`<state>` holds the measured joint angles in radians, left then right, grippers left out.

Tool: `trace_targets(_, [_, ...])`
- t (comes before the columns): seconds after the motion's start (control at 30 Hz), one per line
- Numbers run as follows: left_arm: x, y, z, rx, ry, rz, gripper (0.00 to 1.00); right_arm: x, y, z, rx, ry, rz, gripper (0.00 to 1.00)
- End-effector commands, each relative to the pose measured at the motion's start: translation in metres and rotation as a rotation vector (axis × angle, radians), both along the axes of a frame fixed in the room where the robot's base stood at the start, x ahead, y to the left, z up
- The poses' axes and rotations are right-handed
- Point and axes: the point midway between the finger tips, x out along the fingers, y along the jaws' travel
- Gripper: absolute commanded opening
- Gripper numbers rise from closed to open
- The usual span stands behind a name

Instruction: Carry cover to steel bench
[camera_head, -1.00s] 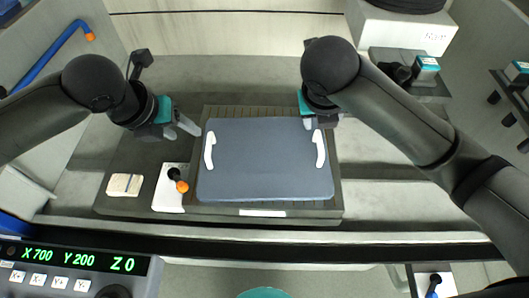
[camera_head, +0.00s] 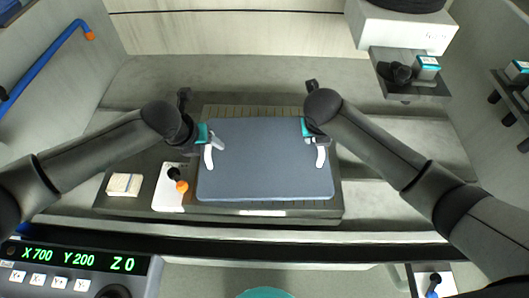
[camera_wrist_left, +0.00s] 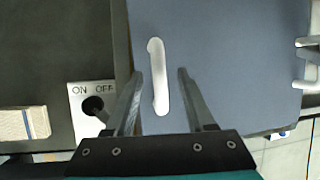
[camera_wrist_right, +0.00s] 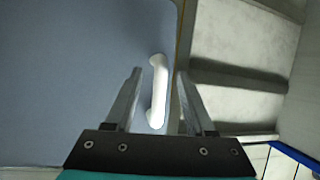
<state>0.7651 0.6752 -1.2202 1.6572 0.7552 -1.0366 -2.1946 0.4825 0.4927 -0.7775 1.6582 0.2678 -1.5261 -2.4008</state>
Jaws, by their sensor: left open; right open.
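The cover (camera_head: 262,165) is a flat blue-grey plate with rounded corners and two white handles. It lies on a dark grooved table (camera_head: 320,208) inside the machine. The left handle (camera_head: 208,157) stands between the open fingers of my left gripper (camera_head: 217,140); the left wrist view shows this handle (camera_wrist_left: 158,78) with a gap on each side. The right handle (camera_head: 321,155) is between the open fingers of my right gripper (camera_head: 316,139); in the right wrist view this handle (camera_wrist_right: 158,90) sits nearer the right finger. I cannot identify a steel bench in these views.
A white ON/OFF switch plate (camera_head: 160,203) with an orange-tipped lever (camera_head: 181,186) and a beige block (camera_head: 125,184) are left of the cover. A control panel (camera_head: 75,270) is at front left. A dark rail (camera_head: 300,245) runs across the front.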

Motion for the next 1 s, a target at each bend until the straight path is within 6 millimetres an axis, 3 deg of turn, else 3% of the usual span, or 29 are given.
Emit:
trace_targets(0.43, [0.0021,-0.0015,-0.0061,0.000,0.000,-0.001,0.55,0.0023,-0.0013,-0.0058,0.000,0.000,0.000,0.55])
trace_targets(0.9, [0.0021,-0.0012,-0.0058,0.000,0.000,0.000,0.02,0.0023,-0.0018,-0.0056,-0.001,0.000,-0.001,0.02])
trace_targets(1.0, [0.0022,-0.0011,-0.0058,0.000,0.000,0.000,0.00,0.0024,-0.0020,-0.0055,-0.001,0.000,-0.002,0.00])
